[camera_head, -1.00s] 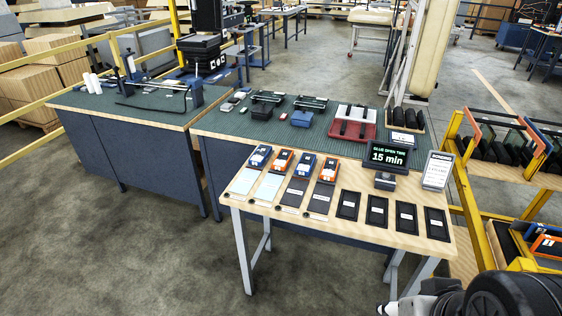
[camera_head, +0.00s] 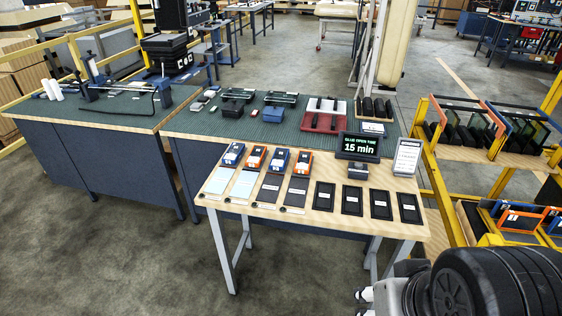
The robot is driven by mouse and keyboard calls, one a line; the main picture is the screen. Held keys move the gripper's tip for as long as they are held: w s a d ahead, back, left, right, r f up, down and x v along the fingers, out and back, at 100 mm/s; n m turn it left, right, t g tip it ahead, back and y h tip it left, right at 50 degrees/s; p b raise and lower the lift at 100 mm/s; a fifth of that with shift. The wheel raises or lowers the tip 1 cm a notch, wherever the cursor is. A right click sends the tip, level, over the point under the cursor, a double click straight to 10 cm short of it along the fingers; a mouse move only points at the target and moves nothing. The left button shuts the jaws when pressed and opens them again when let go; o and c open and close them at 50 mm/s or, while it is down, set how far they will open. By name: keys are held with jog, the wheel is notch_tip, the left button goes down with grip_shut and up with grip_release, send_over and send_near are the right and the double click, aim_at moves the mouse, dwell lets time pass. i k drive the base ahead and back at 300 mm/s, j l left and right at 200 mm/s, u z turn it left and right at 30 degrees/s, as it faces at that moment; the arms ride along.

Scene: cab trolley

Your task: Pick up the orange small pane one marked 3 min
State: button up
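Two orange items lie in the row at the back of the front table: one second from left (camera_head: 255,157), one at the right end (camera_head: 301,163). Each has a pale label too small to read, so I cannot tell which is marked 3 min. Two blue ones (camera_head: 233,153) (camera_head: 278,160) alternate with them. Small orange-framed panes (camera_head: 522,219) also stand on the yellow trolley at right; no marking is legible there. My gripper (camera_head: 362,303) is partly in view at the bottom, in front of the table and apart from these items. It is cut off by the frame edge.
The front table (camera_head: 330,229) holds light and dark plates and several black trays (camera_head: 352,199). A display reading "15 min" (camera_head: 358,147) and a sign (camera_head: 407,157) stand at its right back. The yellow trolley (camera_head: 437,190) is close at right. Open floor lies in front.

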aim_at(303, 164)
jog(key=i+j+z, duration=0.15)
jog(key=i+j, duration=0.35)
jog(key=i, duration=0.25)
jog(key=i+j+z, duration=0.2)
jog(key=i+j, duration=0.4)
jog(key=i, duration=0.1)
